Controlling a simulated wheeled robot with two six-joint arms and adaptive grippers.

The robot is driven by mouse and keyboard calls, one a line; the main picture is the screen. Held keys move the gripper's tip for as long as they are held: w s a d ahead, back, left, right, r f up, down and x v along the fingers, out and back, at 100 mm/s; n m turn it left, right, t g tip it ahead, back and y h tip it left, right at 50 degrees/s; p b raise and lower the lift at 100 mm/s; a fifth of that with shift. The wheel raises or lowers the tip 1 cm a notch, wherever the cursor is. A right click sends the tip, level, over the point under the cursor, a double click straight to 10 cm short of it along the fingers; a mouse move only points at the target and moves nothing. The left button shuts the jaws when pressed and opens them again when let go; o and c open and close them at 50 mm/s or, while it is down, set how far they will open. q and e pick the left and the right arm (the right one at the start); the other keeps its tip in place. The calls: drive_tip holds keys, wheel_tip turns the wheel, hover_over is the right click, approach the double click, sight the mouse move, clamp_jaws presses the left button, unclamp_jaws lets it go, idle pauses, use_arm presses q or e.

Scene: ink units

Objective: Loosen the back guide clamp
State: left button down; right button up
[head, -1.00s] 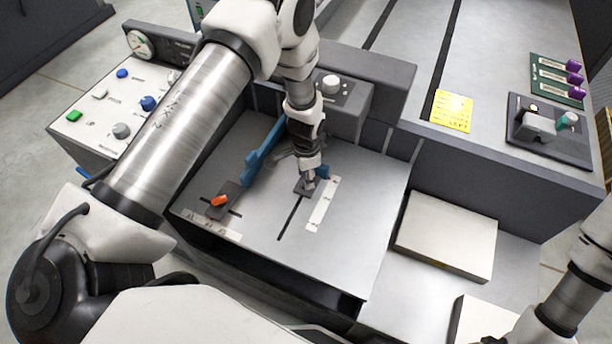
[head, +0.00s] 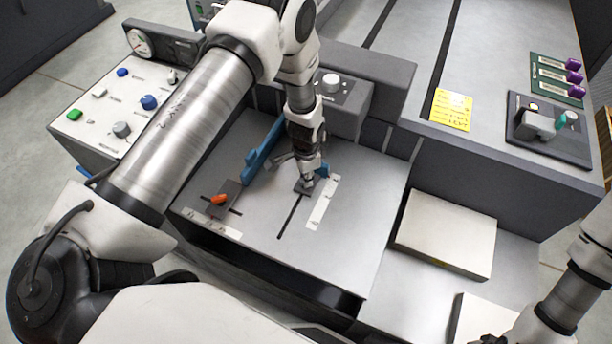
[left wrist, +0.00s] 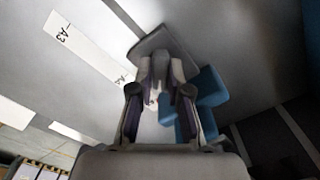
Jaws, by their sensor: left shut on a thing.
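The back guide clamp (head: 301,190) is a small dark grey block on the slot in the grey feed table (head: 255,225), beside a white scale strip. Its grey plate also shows in the left wrist view (left wrist: 160,42). My left gripper (head: 308,181) points down onto the clamp. In the left wrist view its fingers (left wrist: 162,95) are closed together over the clamp. The fingers hide the clamp's lever, so I cannot see its angle. A blue guide piece (left wrist: 207,88) lies beside the fingers. My right gripper is not clearly in view; only its arm shows at lower right.
A second clamp with an orange lever (head: 219,199) sits left on the table. A long blue guide (head: 264,150) stands behind it. A box with a white knob (head: 330,82) stands behind my left gripper. A pale block (head: 446,234) lies at right. The table's front is clear.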

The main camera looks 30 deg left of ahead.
use_arm(q)
drive_tip(key=n, duration=0.4)
drive_tip(key=shift+b, duration=0.35)
drive_tip(key=n, duration=0.4)
drive_tip(key=shift+n, duration=0.4)
drive_tip(key=n, duration=0.4)
drive_tip(key=shift+n+b, duration=0.3)
drive_tip(key=shift+b, duration=0.05)
drive_tip(key=shift+n, duration=2)
drive_tip(key=c, duration=1.1)
unclamp_jaws()
